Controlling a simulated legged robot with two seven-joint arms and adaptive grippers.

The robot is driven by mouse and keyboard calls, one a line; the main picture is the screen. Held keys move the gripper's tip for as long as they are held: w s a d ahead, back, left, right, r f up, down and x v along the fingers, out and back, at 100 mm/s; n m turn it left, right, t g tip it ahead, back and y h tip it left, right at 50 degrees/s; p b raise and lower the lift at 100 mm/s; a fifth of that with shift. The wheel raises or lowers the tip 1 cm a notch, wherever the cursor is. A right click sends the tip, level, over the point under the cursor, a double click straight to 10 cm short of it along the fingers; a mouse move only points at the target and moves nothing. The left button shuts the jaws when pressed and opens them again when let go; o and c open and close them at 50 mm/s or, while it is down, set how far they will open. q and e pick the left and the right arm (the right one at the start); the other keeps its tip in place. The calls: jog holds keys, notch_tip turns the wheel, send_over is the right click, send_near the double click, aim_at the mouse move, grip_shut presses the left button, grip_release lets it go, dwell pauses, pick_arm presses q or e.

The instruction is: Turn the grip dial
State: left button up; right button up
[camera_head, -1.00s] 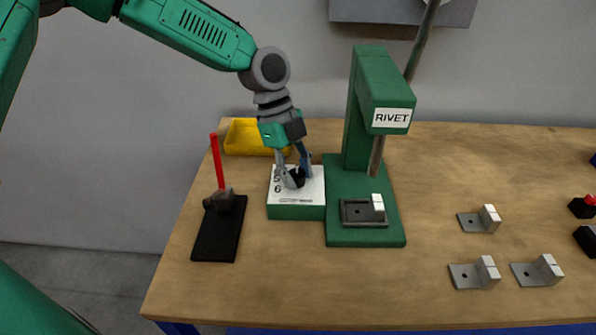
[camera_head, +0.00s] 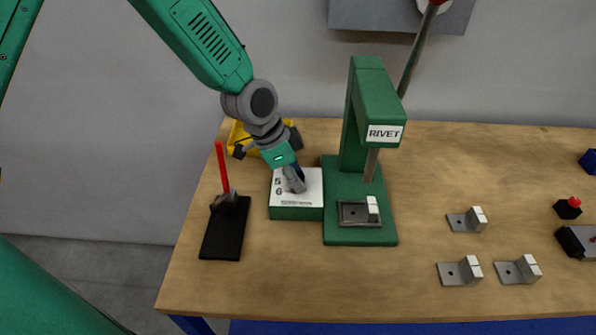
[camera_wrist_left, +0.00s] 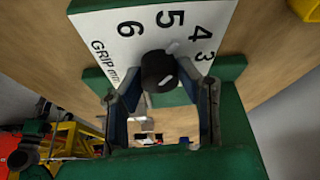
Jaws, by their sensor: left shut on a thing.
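The grip dial is a black knob (camera_wrist_left: 158,70) with a pale mark. It stands on a white plate (camera_wrist_left: 112,30) printed with 3, 4, 5, 6 and "GRIP mm", on top of a green box (camera_head: 297,213). My left gripper (camera_head: 294,184) reaches down onto the plate from the upper left and hides the knob in the head view. In the left wrist view its two fingers stand on either side of the knob, shut on it. My right gripper is in neither view.
A green rivet press (camera_head: 372,130) stands just right of the dial box. A black base with a red lever (camera_head: 222,170) is at left, and a yellow tray (camera_head: 237,133) is behind. Several metal brackets (camera_head: 461,271) lie at right.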

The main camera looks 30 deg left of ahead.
pick_arm(q)
jog(key=n+y+p, duration=0.1)
jog(key=n, duration=0.2)
jog(key=n+t+p, duration=0.1)
jog(key=n, duration=0.2)
jog(key=shift+w+r+t+y, duration=0.15)
jog(key=shift+t+y, duration=0.15)
jog(key=shift+y, duration=0.1)
jog(key=n+y+p, duration=0.1)
jog(key=n+p, duration=0.1)
jog(key=n, duration=0.2)
jog(key=shift+n+y, duration=0.3)
jog(key=shift+y, duration=0.1)
jog(key=shift+n+y+p, duration=0.4)
jog(key=shift+n+p, duration=0.2)
jog(key=shift+n, duration=0.6)
jog(key=o, duration=1.1)
jog(key=shift+o, duration=0.2)
jog(key=shift+s+r, duration=0.2)
jog(key=shift+r, duration=0.1)
jog(key=v, duration=1.1)
jog(key=shift+d, duration=0.15)
